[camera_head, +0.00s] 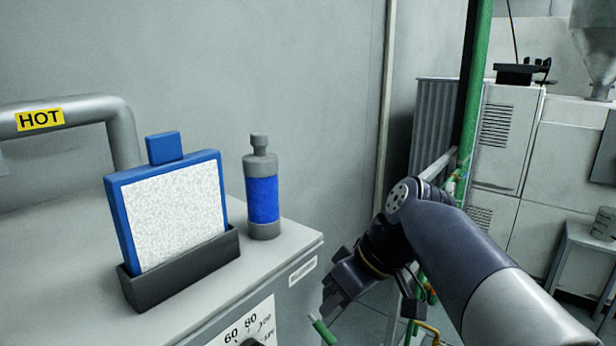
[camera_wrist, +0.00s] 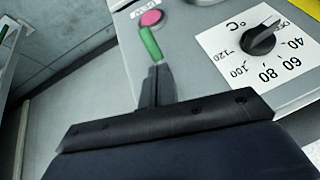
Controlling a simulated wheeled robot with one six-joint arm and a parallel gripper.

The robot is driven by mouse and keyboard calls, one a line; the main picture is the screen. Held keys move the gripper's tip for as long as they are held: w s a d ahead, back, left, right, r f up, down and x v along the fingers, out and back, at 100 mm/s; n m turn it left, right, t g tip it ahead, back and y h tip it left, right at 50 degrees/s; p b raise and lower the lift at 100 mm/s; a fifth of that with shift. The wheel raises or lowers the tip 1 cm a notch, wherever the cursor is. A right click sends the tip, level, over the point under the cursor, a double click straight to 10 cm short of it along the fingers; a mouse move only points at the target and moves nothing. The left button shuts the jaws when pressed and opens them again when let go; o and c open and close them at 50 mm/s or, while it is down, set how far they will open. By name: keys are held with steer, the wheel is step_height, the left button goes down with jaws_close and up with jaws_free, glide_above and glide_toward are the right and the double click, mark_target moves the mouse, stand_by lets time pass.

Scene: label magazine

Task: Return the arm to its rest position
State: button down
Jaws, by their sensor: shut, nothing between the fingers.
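My gripper (camera_head: 323,328) is shut and empty, its green fingertips together. In the head view it hangs low, to the right of the grey cabinet's front edge, with my dark arm reaching in from the lower right. In the wrist view the shut green fingertips (camera_wrist: 150,44) lie in front of the cabinet's panel, close below a pink-red button (camera_wrist: 151,17) in the picture. I cannot tell whether they touch the panel.
On the cabinet top (camera_head: 60,250) stand a blue-framed white panel (camera_head: 172,215) in a dark holder (camera_head: 180,270) and a blue-and-grey bottle (camera_head: 263,195). A pipe labelled HOT (camera_head: 75,118) runs behind. The front carries a temperature dial (camera_wrist: 262,40). A green pipe (camera_head: 470,100) stands behind my arm.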

steer(key=shift+w+a+r+h+p, duration=0.15)
steer(key=shift+r+h+p, duration=0.25)
steer(key=shift+r+p, duration=0.6)
steer(key=shift+w+a+f+g+h+p, duration=0.15)
steer(key=shift+a+g+h+p, duration=0.25)
steer(key=shift+p, duration=0.6)
steer(key=shift+w+g+h+p, duration=0.15)
steer(key=shift+g+h+p, duration=0.15)
steer(key=shift+p, duration=0.4)
steer(key=shift+a, duration=0.1)
steer(key=shift+f, duration=0.1)
